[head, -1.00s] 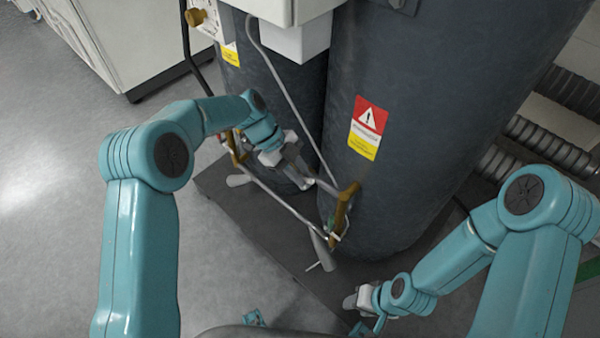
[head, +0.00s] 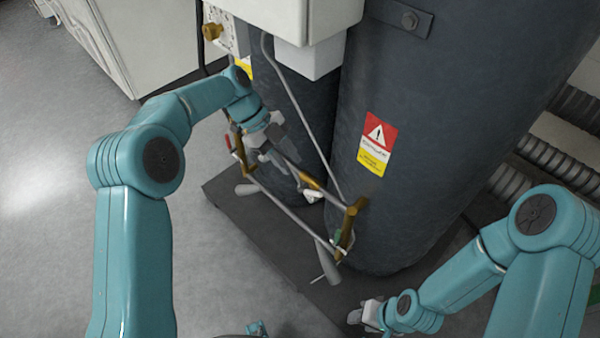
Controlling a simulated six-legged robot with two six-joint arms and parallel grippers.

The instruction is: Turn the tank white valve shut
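The tank white valve (head: 312,196) shows as a small white handle below a brass fitting on the pipe between the two dark tanks, low down near the base. My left gripper (head: 274,156) is up and to the left of it in the picture, over the pipework, with a visible gap to the white handle. Its fingers are small and overlap the pipes, so I cannot tell their opening. I see nothing held in it. My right gripper (head: 363,314) is low at the front right, away from the valve. Its fingers are too small to judge.
Brass fittings and thin pipes form a frame in front of the tanks, with a red handle (head: 228,142) at the left and grey cones below. The large tank (head: 440,130) with a warning label stands right. A white box (head: 290,18) hangs above. Left floor is clear.

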